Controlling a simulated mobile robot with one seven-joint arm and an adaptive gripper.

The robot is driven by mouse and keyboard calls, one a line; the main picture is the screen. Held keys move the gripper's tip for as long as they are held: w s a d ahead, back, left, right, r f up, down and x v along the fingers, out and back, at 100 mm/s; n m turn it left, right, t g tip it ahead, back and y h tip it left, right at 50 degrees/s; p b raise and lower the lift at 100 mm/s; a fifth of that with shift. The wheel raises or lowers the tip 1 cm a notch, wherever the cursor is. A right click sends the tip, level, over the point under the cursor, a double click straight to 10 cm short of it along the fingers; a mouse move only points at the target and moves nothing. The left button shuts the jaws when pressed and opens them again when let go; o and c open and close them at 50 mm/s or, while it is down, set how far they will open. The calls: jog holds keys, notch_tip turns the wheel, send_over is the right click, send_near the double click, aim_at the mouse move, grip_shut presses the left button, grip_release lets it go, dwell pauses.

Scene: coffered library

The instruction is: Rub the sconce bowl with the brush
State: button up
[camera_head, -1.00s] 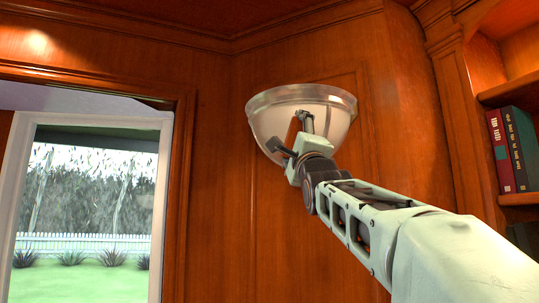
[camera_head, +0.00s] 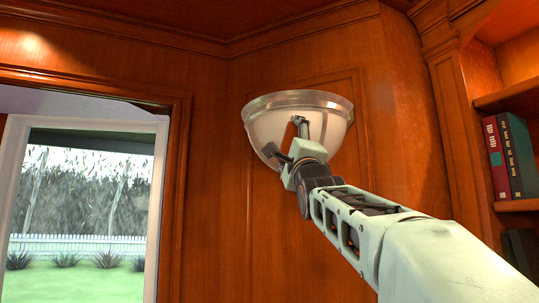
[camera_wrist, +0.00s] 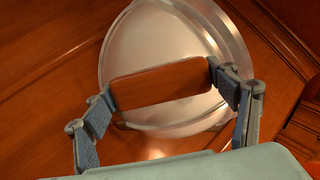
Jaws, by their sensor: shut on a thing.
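The sconce bowl (camera_head: 310,108) is a pale, half-round bowl with a banded rim, fixed to the wood-panelled wall. In the wrist view the bowl (camera_wrist: 181,38) fills the upper middle, behind the brush. My gripper (camera_wrist: 160,84) is shut on the brush (camera_wrist: 158,82), a brown wooden block held across between both fingers. In the head view my gripper (camera_head: 300,136) is in front of the bowl's lower part, and a small part of the brush (camera_head: 289,133) shows beside it. The brush's far side is hidden, so I cannot tell whether it touches the bowl.
A bookshelf (camera_head: 507,100) with several books (camera_head: 507,155) stands at the right. A large window (camera_head: 85,200) with a white frame is at the left. Flat wood panelling (camera_head: 215,190) surrounds the sconce, and the space below it looks clear.

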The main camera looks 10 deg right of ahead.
aim_at(311, 138)
jog(key=shift+w+r+p, duration=0.25)
jog(key=shift+w+p, duration=0.05)
jog(key=shift+w, duration=0.05)
jog(key=shift+d, duration=0.1)
jog(key=d+p, duration=0.1)
jog(key=d, duration=0.1)
jog(key=d+p, duration=0.1)
jog(key=d, duration=0.1)
jog(key=s+d+p, duration=0.1)
jog(key=d, duration=0.1)
jog(key=shift+d, duration=0.2)
jog(key=shift+p, duration=0.4)
jog(key=shift+a, duration=0.1)
